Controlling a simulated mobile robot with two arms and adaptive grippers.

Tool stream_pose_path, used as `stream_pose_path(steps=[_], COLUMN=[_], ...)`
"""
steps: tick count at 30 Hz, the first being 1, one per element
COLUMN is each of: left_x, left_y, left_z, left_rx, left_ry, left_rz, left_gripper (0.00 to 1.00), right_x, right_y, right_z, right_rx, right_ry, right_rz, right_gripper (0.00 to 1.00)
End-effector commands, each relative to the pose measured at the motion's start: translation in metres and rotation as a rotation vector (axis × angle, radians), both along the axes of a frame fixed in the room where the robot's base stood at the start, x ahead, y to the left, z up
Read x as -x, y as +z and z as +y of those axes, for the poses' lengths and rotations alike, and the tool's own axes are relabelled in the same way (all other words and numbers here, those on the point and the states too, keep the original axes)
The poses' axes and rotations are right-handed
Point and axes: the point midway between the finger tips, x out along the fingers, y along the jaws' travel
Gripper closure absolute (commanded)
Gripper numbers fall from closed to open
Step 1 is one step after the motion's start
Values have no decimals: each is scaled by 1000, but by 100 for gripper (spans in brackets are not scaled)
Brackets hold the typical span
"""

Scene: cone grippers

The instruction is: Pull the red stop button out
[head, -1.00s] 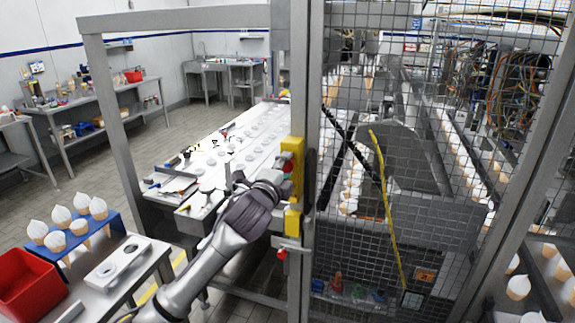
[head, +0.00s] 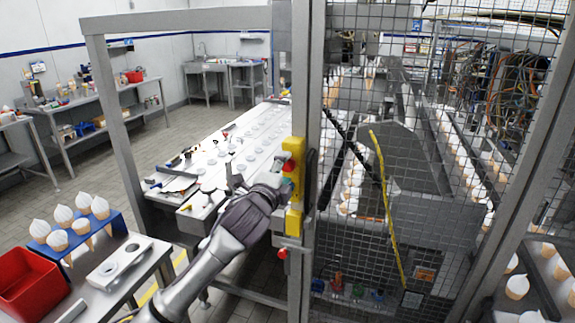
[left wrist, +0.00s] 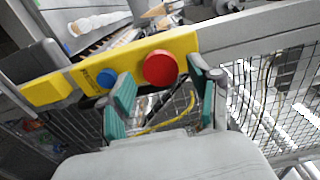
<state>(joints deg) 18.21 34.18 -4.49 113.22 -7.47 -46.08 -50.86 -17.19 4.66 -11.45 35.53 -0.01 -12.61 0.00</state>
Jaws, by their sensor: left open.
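The red stop button (head: 289,165) is on a yellow panel (head: 297,148) fixed to the grey post. In the left wrist view the round red button (left wrist: 160,68) shows face-on, beside a smaller blue button (left wrist: 106,78) on the yellow panel (left wrist: 62,88). My left gripper (head: 262,181) is open in front of the panel. I cannot tell how deep the fingertips reach. My right gripper is not in view.
A wire mesh fence (head: 350,240) stands right of the post. A second red part (head: 282,253) hangs lower on the post. At left, a table holds a blue rack (head: 85,240) of cones and a red bin (head: 28,285). A long white worktop (head: 235,150) lies behind.

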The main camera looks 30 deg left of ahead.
Motion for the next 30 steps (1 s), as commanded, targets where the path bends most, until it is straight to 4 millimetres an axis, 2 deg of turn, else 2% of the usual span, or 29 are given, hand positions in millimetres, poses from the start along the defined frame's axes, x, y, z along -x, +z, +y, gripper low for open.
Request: stream_pose_path(steps=[19,30], left_x=[51,58], left_y=[0,1], left_z=[-12,-14], left_rx=[1,0], left_ry=[1,1], left_rz=[1,-1], left_gripper=[38,38], right_x=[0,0], right_y=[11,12], right_z=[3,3], right_rx=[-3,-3], right_ry=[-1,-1], right_rz=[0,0], right_gripper=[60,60])
